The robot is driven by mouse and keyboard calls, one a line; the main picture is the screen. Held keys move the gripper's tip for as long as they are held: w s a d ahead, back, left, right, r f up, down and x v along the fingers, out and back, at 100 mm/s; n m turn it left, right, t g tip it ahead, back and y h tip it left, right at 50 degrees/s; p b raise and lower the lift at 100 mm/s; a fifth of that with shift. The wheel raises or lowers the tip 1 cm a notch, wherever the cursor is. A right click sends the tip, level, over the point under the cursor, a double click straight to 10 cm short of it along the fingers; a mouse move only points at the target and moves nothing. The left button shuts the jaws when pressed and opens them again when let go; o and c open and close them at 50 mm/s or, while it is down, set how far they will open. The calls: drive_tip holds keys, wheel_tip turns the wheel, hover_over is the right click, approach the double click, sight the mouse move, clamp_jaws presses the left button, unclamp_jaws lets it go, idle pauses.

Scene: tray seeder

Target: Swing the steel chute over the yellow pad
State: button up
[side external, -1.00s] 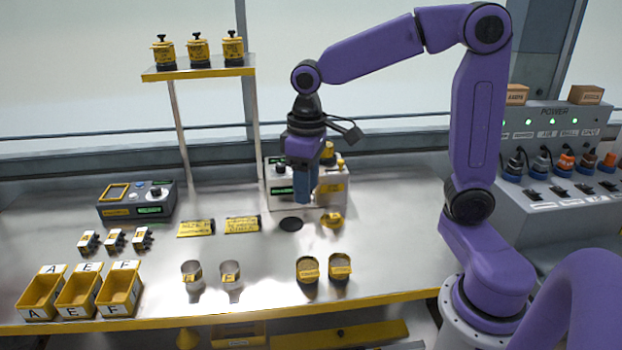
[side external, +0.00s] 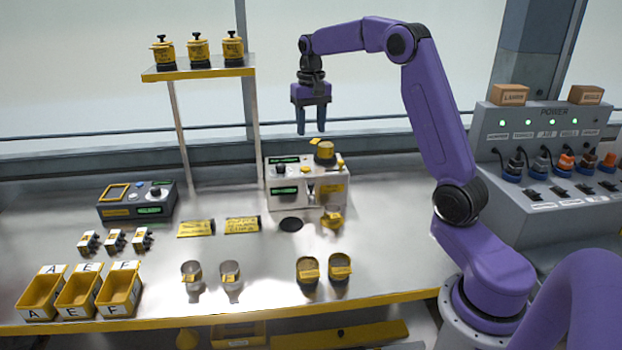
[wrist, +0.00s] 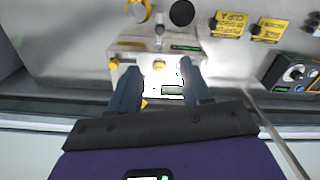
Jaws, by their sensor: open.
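In the side view the yellow piece (side external: 331,221) lies right of the black disc (side external: 291,224); the chute is hard to make out there. My gripper (side external: 311,132) is open and empty, pointing down above the seeder, clear of it.
Yellow labelled packets (side external: 242,225) lie left of the black disc. Cups (side external: 230,273) stand near the front edge. A shelf (side external: 200,72) with yellow-lidded jars rises at back left. A power console (side external: 555,150) stands at right. The air around my gripper is clear.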

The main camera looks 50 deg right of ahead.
sight(311, 183)
wheel_tip(311, 183, down, 16)
drive_tip(key=shift+f, duration=0.25)
idle(0.3)
clamp_jaws()
